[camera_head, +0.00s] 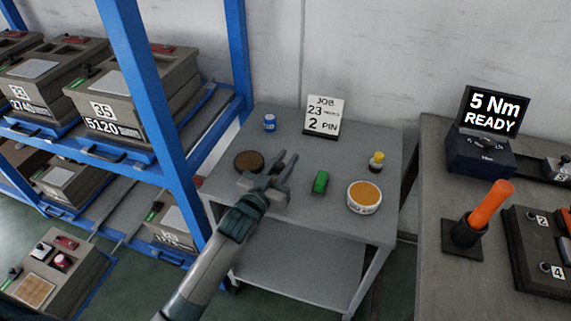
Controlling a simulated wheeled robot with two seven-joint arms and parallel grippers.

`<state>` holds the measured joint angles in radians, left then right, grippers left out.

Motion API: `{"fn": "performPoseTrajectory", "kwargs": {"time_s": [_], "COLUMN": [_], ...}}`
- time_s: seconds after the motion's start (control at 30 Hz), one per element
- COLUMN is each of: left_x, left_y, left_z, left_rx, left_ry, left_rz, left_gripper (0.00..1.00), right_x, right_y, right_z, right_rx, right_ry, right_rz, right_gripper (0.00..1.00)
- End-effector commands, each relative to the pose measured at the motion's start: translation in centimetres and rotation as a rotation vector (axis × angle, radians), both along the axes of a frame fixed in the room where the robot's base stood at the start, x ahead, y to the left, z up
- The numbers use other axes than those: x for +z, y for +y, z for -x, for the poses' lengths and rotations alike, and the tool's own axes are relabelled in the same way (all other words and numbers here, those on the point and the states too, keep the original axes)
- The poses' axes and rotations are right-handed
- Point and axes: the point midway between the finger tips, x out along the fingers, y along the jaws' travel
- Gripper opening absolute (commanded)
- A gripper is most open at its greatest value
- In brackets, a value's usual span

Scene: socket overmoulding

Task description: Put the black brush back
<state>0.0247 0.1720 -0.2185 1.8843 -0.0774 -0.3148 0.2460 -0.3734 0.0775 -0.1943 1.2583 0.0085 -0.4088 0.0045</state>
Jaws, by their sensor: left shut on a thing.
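My left gripper (284,163) is over the left part of the small grey table (345,236), just right of a round brown disc (249,162). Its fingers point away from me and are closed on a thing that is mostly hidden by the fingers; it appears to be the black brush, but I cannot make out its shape. No other black brush shows clearly on the table. A green block with a dark base (320,182) lies right of the gripper, apart from it. My right gripper is not in view.
An open orange-filled tin (364,197), a yellow-capped bottle (376,162), a blue can (270,123) and a job sign (323,116) stand on the table. A blue-framed rack (158,100) is at left. A bench with an orange-handled tool (482,212) is at right.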

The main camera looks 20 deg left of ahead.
Motion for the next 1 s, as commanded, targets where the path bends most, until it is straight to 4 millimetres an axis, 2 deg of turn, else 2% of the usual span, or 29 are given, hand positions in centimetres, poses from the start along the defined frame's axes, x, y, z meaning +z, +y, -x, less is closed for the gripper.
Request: {"fn": "performPoseTrajectory", "kwargs": {"time_s": [0.13, 0.57, 0.6, 0.67, 1.0], "left_x": [-1.4, -1.9, -1.8, -1.8, -1.7], "left_y": [0.0, 0.0, 0.0, 0.0, 0.0], "left_z": [0.0, 0.0, 0.0, 0.0, 0.0], "left_rx": [0.001, 0.000, 0.000, 0.000, 0.000], "left_ry": [0.000, -0.001, -0.001, -0.001, -0.001], "left_rz": [-0.001, -0.001, -0.001, -0.001, -0.001], "left_gripper": [0.00, 0.00, 0.28, 0.39, 0.39], "right_x": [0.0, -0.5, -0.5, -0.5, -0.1], "right_y": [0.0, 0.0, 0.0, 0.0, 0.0], "right_z": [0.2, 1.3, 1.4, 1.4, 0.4], "right_rx": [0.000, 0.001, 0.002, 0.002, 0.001], "right_ry": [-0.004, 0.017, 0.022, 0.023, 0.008], "right_rz": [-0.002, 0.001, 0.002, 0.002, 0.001], "right_gripper": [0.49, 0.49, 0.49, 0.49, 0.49]}}
